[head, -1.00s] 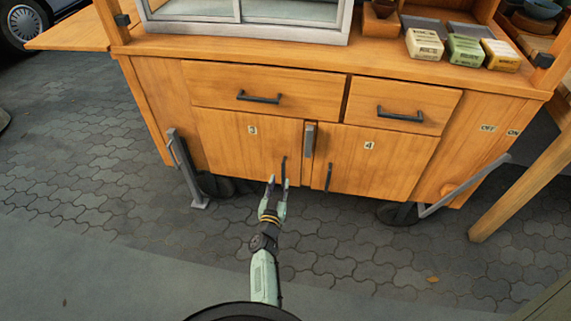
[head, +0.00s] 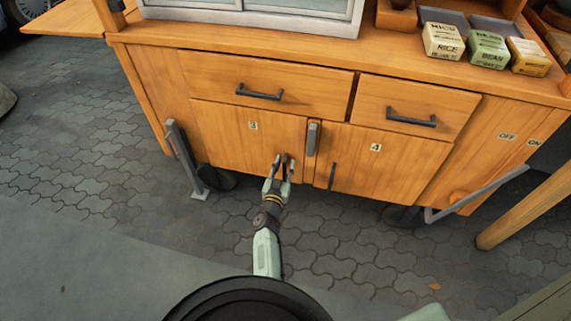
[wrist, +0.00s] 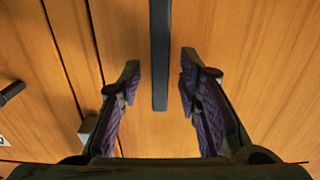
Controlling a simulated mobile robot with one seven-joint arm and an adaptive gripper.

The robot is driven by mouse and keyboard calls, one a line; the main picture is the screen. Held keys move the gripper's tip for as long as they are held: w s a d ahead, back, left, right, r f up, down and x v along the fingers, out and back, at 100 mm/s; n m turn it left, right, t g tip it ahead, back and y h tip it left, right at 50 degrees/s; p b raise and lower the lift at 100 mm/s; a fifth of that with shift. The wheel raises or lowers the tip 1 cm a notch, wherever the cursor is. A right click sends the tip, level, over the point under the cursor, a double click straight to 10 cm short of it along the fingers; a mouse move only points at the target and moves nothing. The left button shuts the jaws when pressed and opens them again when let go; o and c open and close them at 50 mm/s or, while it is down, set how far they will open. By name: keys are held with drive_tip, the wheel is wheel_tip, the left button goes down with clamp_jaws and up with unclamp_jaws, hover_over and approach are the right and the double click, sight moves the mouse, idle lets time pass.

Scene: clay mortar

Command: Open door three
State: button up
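Door three (head: 235,138) is the wooden cabinet door with a small "3" label, at the lower left of the cart in the head view; it looks closed. Its dark vertical handle (wrist: 160,55) runs between my gripper's fingers in the wrist view, with gaps on both sides. My gripper (head: 280,168) is open at the lower right of the door. In the wrist view, its purple-padded fingertips (wrist: 160,88) stand either side of the handle's end. In the head view the gripper partly hides the handle.
Door four (head: 375,165) with its own handle (head: 332,176) is just to the right. A grey latch-like block (head: 312,139) sits between the doors. Two drawers with dark handles (head: 260,92) are above. A grey metal leg (head: 185,160) stands at the left. Paved floor in front is clear.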

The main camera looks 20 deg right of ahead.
drive_tip(key=shift+c, duration=0.2)
clamp_jaws()
idle(0.6)
